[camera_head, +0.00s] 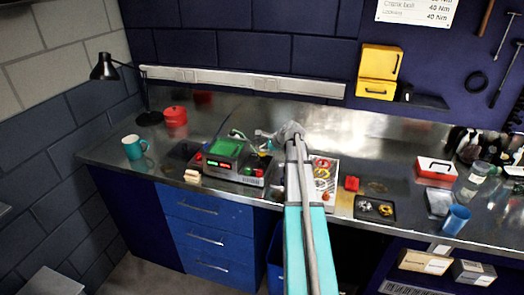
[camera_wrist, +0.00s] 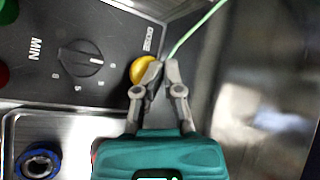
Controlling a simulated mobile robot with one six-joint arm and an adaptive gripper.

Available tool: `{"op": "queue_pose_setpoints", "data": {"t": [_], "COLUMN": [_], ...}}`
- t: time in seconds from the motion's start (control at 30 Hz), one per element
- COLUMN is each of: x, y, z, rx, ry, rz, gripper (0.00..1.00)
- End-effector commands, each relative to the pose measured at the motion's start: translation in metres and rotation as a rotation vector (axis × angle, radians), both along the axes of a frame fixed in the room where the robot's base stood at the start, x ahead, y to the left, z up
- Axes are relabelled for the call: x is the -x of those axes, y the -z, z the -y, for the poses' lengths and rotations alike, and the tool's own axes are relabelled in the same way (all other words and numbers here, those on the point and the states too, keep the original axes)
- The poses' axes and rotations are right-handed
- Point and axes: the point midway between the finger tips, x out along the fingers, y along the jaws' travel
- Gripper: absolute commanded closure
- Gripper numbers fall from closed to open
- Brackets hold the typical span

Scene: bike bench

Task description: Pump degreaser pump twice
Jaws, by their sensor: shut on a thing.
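A round yellow knob (camera_wrist: 140,70) sits at the edge of a dark control panel, beside a label that seems to read "DOSE". It appears to be the degreaser pump. My gripper (camera_wrist: 165,68) has its fingertips close together at the knob's right side, with the left finger overlapping its edge. A thin green tube (camera_wrist: 195,31) runs from near the fingertips to the upper right. In the head view my gripper (camera_head: 283,136) is right of the green-lidded machine (camera_head: 229,172), and my arm hides part of this area.
The panel carries a black dial (camera_wrist: 82,59) marked MIN. A blue ring (camera_wrist: 38,163) lies in a metal tray at lower left. The bench holds a teal mug (camera_head: 133,148), a red pot (camera_head: 175,116) and a black parts tray (camera_head: 375,216). Bare bench shows right of my gripper.

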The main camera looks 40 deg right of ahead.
Motion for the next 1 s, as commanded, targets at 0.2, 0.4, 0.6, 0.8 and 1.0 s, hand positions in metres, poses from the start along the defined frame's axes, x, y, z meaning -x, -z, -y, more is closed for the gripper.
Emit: {"op": "queue_pose_setpoints", "data": {"t": [0.2, 0.4, 0.6, 0.8, 1.0], "x": [0.0, 0.0, 0.0, 0.0, 0.0], "y": [-0.002, -0.014, -0.029, -0.043, -0.056], "z": [0.001, 0.001, 0.0, 0.0, 0.0], "rx": [0.002, 0.001, 0.0, -0.001, -0.001], "ry": [0.002, 0.001, 0.001, 0.001, 0.001], "rz": [0.0, 0.0, 0.001, 0.001, 0.001], "gripper": [1.0, 1.0, 1.0, 1.0, 1.0]}}
